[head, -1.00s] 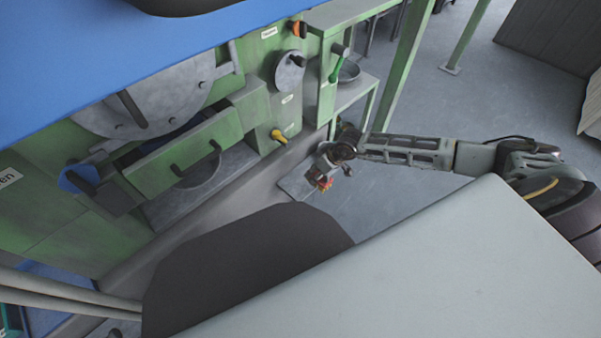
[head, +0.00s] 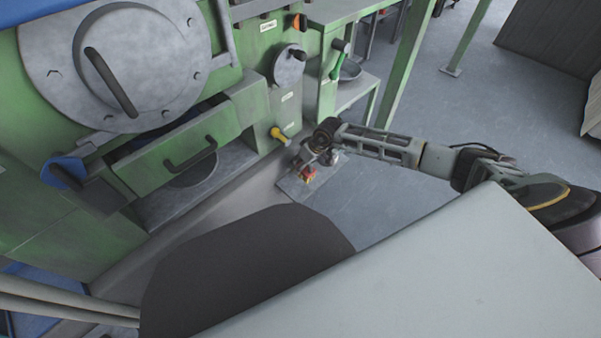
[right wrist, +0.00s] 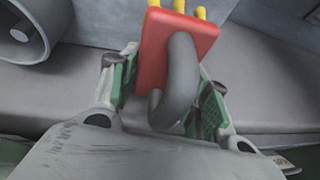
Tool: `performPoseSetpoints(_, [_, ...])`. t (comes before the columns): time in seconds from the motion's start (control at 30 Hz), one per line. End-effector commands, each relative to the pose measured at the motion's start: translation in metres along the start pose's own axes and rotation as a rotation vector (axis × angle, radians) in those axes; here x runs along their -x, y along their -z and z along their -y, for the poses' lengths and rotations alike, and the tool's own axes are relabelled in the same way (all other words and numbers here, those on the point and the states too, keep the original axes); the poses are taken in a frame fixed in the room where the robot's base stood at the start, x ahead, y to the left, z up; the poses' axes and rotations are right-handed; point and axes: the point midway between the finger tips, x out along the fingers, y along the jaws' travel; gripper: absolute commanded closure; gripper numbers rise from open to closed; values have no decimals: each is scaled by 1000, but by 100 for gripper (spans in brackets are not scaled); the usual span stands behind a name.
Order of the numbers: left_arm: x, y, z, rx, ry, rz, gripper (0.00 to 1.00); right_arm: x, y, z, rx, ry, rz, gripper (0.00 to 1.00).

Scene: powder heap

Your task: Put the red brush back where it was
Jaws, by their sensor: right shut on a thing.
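The red brush (right wrist: 172,48) fills the upper middle of the right wrist view. It has a red block, yellow bristle tufts pointing up in the picture and a curved grey handle (right wrist: 180,85). My right gripper (right wrist: 165,88) is shut on the handle, which lies between its green finger pads. In the head view the brush (head: 308,174) shows small, just below my right gripper (head: 318,158), in front of the green machine's lower right end. The brush is held clear of the fingers' tips at its block. My left gripper is out of view.
The green machine (head: 35,125) has a round grey hatch (head: 150,50), a drawer (head: 145,170) and a yellow knob (head: 279,134). A green stand with a metal bowl (head: 350,70) is at its right. Open floor (head: 475,115) lies right.

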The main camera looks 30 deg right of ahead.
Motion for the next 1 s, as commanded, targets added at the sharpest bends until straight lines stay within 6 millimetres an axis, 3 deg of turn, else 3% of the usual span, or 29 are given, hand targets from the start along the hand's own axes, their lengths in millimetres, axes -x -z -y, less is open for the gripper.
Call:
performPoseSetpoints(0.43, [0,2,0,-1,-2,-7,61,-3,-1,-1,-1,0,-1,76])
performPoseSetpoints(0.83, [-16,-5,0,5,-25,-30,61,-41,-17,-7,-2,1,0,76])
performPoseSetpoints(1.0, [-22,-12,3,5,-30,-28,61,-46,-16,-8,-1,0,-1,76])
